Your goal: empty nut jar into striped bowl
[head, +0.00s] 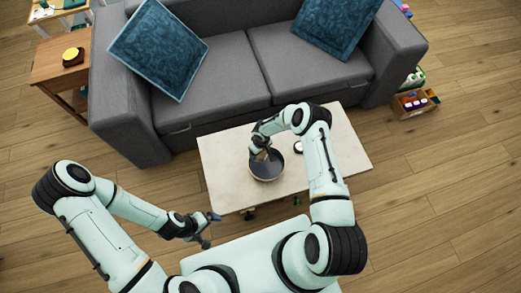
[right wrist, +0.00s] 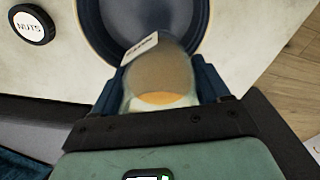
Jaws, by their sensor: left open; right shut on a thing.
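The bowl (head: 267,172) stands on the low table, dark blue inside with a tan rim; its stripes cannot be made out. It also shows in the right wrist view (right wrist: 193,28). My right gripper (right wrist: 160,84) is shut on the glass nut jar (right wrist: 160,72), which has a white label. The jar's mouth end reaches over the bowl's near side, and a tan-orange patch shows through the glass. How far it is tilted and how much it holds I cannot tell. A round dark lid marked NUTS (right wrist: 32,25) lies beside the bowl. My left gripper (head: 211,230) is open and empty, off the table's front left.
The pale low table (head: 225,155) has bare room left and right of the bowl. A grey sofa (head: 225,88) with blue cushions stands behind it. A wooden side table (head: 62,50) is at left, and a small crate (head: 414,103) sits on the floor at right.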

